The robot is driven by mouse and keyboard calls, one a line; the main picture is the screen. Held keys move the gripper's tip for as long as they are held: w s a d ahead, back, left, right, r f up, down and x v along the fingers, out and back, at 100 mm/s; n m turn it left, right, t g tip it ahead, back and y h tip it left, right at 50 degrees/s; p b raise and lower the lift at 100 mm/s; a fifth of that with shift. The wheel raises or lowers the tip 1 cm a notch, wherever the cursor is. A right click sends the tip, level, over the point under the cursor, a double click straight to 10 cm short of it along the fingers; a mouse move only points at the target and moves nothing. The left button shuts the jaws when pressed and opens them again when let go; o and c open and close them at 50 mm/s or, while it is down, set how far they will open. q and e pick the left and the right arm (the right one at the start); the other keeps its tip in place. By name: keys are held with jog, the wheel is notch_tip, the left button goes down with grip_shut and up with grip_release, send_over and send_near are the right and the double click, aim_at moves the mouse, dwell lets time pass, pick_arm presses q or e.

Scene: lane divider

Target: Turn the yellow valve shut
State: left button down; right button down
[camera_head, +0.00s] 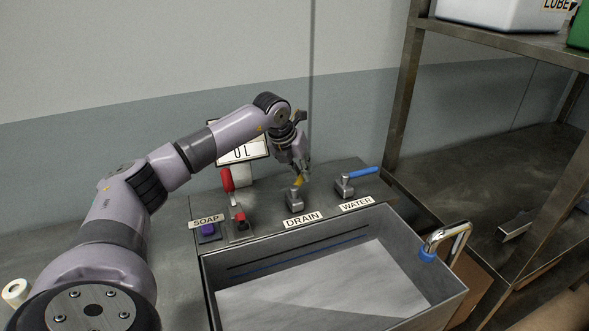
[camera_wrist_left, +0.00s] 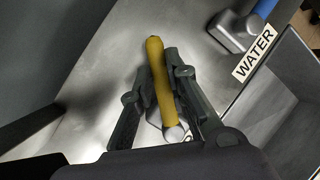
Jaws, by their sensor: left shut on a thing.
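The yellow valve handle (camera_head: 299,180) sits on a grey metal valve body (camera_head: 294,197) behind the DRAIN label (camera_head: 302,219). My left gripper (camera_head: 302,172) comes down on it from above. In the left wrist view the yellow handle (camera_wrist_left: 158,80) lies between the two dark fingers of my left gripper (camera_wrist_left: 155,95), which is shut on it. The handle's far end sticks out past the fingertips. The valve body is mostly hidden by the gripper in that view. My right gripper is not in view.
A blue-handled valve (camera_head: 358,174) with a WATER label (camera_head: 356,203) stands just right. A red lever (camera_head: 227,180) and a purple SOAP button (camera_head: 207,229) are left. An open metal basin (camera_head: 235,248) lies in front. A steel shelf (camera_head: 404,90) stands at right.

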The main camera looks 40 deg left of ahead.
pick_arm(q)
jog(key=m, duration=0.1)
jog(key=d+m+h+p, duration=0.1)
jog(key=m, duration=0.1)
jog(key=d+m+h, duration=0.1)
jog(key=shift+w+d+r+m+g, duration=0.15)
jog(key=shift+w+d+m+g, duration=0.05)
jog(key=shift+w+m+g, duration=0.15)
jog(key=shift+d+m+g+h+p, duration=0.25)
jog(key=shift+d+m+h+p, duration=0.3)
jog(key=shift+m, duration=0.6)
jog(key=shift+s+d+m+g+h, duration=0.2)
jog(key=shift+d+m, duration=0.2)
jog(key=shift+m, duration=0.25)
jog(key=shift+s+d+m+g+h, duration=0.1)
jog(key=shift+d+m+g, duration=0.2)
jog(key=shift+m, duration=0.35)
jog(key=shift+d, duration=0.1)
jog(key=c, duration=1.5)
grip_release()
jog(key=shift+c, duration=0.2)
jog(key=v, duration=1.1)
jog(key=shift+s+r, duration=0.2)
jog(key=shift+r, duration=0.1)
